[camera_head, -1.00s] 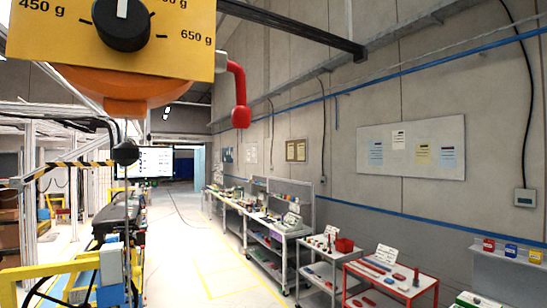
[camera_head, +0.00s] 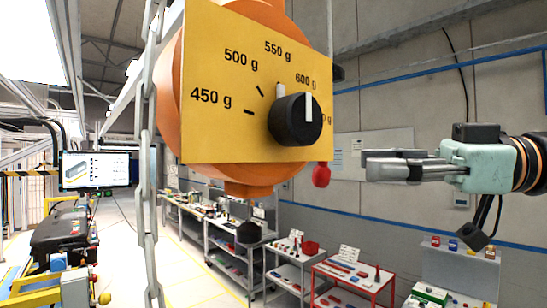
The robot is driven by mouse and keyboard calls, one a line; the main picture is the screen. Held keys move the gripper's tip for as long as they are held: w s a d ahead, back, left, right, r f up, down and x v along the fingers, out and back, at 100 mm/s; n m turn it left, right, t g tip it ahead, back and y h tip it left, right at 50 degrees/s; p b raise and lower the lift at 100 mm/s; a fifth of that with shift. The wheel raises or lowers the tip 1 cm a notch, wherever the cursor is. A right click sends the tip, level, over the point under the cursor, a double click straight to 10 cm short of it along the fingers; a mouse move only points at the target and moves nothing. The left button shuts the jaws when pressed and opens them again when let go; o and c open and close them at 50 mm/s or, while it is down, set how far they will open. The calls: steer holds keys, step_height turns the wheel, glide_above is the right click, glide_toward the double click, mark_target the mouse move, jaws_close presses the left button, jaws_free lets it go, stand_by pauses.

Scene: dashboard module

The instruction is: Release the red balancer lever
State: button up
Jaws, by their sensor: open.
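The red balancer lever shows as a red knob (camera_head: 321,175) hanging at the lower right edge of the yellow dial panel (camera_head: 220,85); its arm is hidden behind the panel. The panel is fixed to an orange round balancer body (camera_head: 250,189) and carries a black dial (camera_head: 292,122) whose white mark points up near 600 g. My gripper (camera_head: 368,165) comes in from the right with its grey fingers pointing left. It is open, empty and to the right of the red knob, apart from it in the picture.
A grey chain (camera_head: 147,200) hangs left of the panel. A red-framed cart (camera_head: 352,275) and grey shelves stand below along the wall. A screen (camera_head: 95,169) stands at the left.

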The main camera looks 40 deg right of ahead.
mark_target(322, 166)
steer(key=p+x, duration=0.1)
steer(key=x, duration=0.6)
steer(key=shift+w+a+p, duration=0.15)
steer(key=shift+w+p, duration=0.1)
steer(key=shift+p, duration=0.1)
steer(key=shift+c, duration=0.2)
jaws_close()
